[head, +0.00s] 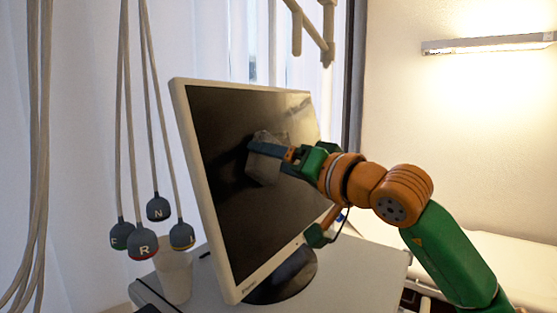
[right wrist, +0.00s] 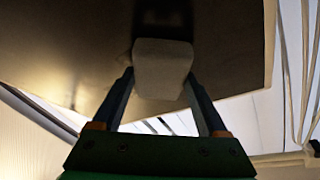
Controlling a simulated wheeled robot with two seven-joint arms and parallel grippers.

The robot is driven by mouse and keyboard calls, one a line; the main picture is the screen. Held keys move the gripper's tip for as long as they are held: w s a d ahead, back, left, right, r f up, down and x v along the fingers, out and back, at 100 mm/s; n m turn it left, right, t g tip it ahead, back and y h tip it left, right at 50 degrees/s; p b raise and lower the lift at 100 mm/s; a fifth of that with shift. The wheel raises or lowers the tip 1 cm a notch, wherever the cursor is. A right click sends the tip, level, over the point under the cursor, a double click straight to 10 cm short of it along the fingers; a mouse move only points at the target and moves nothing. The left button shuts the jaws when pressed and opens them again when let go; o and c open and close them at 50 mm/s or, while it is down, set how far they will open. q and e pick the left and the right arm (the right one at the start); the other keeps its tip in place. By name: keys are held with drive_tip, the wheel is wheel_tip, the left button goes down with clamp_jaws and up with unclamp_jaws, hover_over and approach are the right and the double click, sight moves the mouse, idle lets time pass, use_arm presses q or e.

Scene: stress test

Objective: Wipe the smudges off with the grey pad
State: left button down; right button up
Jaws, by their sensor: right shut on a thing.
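The monitor (head: 228,190) has a white frame and a dark screen, and stands tilted on a round dark base. My right gripper (head: 262,147) is shut on the grey pad (head: 264,169) and holds it at the middle of the screen. In the right wrist view the pad (right wrist: 162,68) sits between the two fingers, in front of the screen (right wrist: 70,45). I cannot tell whether it touches the glass. A paler brownish area shows at the screen's upper right; I cannot tell smudge from reflection. The arm hides the screen's right part. My left gripper is not in view.
Several cables with dark lettered plugs (head: 144,243) hang left of the monitor. A white cup (head: 174,277) stands below them on the white table (head: 350,280). A beige jointed arm (head: 312,38) hangs above. A lit wall lamp (head: 490,44) is at upper right.

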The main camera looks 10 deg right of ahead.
drive_tip(key=shift+w+d+p, duration=2.3)
drive_tip(key=shift+w+d, duration=1.5)
drive_tip(key=shift+d, duration=0.15)
drive_tip(key=s+a+b, duration=0.2)
drive_tip(key=b, duration=0.1)
drive_tip(key=s+a+b, duration=0.2)
drive_tip(key=a+b, duration=0.1)
drive_tip(key=s+a+b, duration=0.2)
drive_tip(key=s+b, duration=0.1)
drive_tip(key=shift+a+f, duration=0.15)
drive_tip(key=shift+f, duration=0.15)
drive_tip(key=shift+s+a+r+b, duration=0.15)
drive_tip(key=shift+s+a+b, duration=0.2)
